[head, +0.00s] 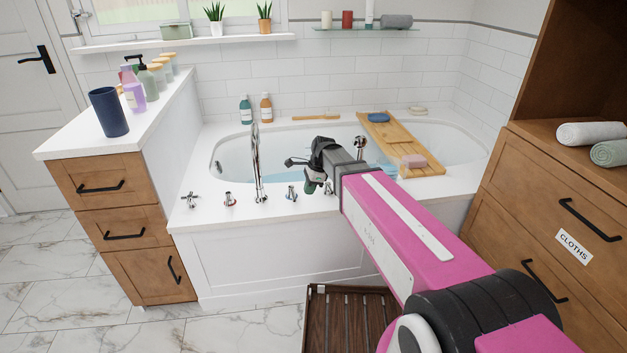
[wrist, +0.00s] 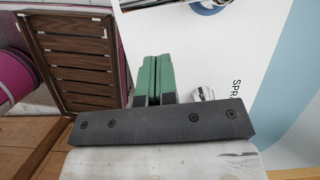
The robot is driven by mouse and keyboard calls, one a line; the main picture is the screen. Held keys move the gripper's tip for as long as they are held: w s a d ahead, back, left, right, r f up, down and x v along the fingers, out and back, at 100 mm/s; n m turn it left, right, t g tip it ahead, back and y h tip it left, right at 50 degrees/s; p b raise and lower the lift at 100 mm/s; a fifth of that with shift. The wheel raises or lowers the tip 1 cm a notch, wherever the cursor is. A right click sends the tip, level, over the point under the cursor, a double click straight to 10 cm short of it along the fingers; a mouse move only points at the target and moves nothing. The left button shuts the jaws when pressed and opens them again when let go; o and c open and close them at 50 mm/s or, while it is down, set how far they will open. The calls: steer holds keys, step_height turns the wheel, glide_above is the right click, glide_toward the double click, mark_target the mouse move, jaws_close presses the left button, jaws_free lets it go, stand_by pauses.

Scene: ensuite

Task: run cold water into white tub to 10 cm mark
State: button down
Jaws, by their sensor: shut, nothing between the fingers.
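The white tub (head: 340,215) is built in along the tiled wall. Some blue water shows inside it, partly behind my arm; no depth mark can be read. A tall chrome spout (head: 257,165) rises from the front rim. Chrome controls stand along this rim: a cross handle (head: 190,200), a knob (head: 229,199) and another knob (head: 291,193). My gripper (head: 309,186) is above the rim, right of the spout. In the wrist view its green fingers (wrist: 152,75) are together and empty, with a chrome knob (wrist: 203,95) beside them and partly cut-off lettering "SPR" on the rim.
A wooden bath tray (head: 400,145) with a pink item spans the tub. A hand shower (head: 360,147) stands near my wrist. Two bottles (head: 255,110) stand on the back rim. Drawer units flank the tub left and right. A slatted wooden mat (head: 345,320) lies in front.

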mark_target(293, 196)
steer(key=shift+s+a+f, duration=0.15)
steer(key=shift+s+a, duration=0.1)
steer(key=shift+a, duration=0.6)
steer(key=shift+s+a+f, duration=0.1)
steer(key=shift+s+a, duration=0.15)
steer(key=shift+a, duration=0.6)
steer(key=shift+a, duration=0.1)
steer(key=shift+s+a+f, duration=0.1)
steer(key=shift+s+a, duration=0.15)
steer(key=shift+a, duration=0.25)
